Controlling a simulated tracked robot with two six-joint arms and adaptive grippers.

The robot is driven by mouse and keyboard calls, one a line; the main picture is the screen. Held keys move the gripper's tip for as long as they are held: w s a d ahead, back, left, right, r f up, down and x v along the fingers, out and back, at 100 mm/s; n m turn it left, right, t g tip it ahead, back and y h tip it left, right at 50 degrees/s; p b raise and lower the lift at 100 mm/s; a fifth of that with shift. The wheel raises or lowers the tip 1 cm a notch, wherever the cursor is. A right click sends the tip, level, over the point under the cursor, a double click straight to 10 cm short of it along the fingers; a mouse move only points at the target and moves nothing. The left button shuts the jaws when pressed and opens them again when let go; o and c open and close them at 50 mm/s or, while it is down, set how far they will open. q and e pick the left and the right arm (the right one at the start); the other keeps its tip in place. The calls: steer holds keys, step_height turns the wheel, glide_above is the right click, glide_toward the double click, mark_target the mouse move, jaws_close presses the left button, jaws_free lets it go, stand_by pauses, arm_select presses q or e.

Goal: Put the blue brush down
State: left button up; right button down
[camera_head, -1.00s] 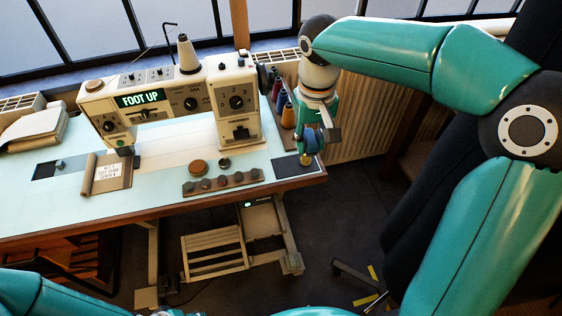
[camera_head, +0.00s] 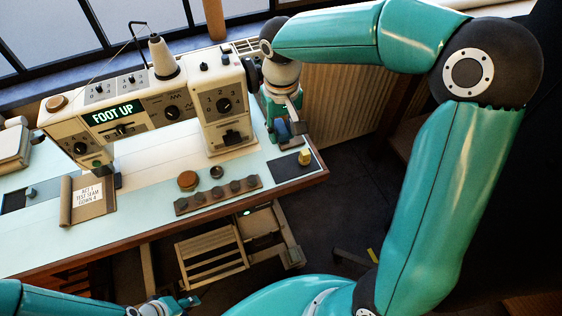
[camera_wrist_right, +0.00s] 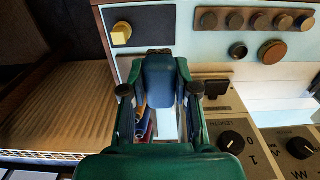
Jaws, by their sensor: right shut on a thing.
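My right gripper (camera_head: 285,128) is shut on the blue brush (camera_wrist_right: 158,78), which sits between its two fingers in the right wrist view. In the head view the blue brush (camera_head: 283,129) shows as a small blue shape below the wrist, partly hidden by the gripper. The gripper is at the right end of the sewing table (camera_head: 240,175), behind the dark pad (camera_head: 283,168). I cannot tell whether the brush touches anything. My left gripper (camera_head: 187,302) is low at the bottom edge, in front of the table; its fingers are too small to read.
A yellow block (camera_head: 305,156) stands on the dark pad. A button strip (camera_head: 218,195) and two round pieces lie nearer the front edge.

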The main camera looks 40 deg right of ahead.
mark_target(281, 170)
step_height(281, 170, down, 13)
steer(key=shift+f, duration=0.2)
steer(key=shift+b, duration=0.3)
steer(key=c, duration=0.9)
jaws_free()
steer(key=shift+o, duration=0.2)
steer(key=shift+r, duration=0.15)
step_height(281, 170, up, 12)
steer(key=shift+f+p, duration=0.1)
steer(key=shift+p, duration=0.25)
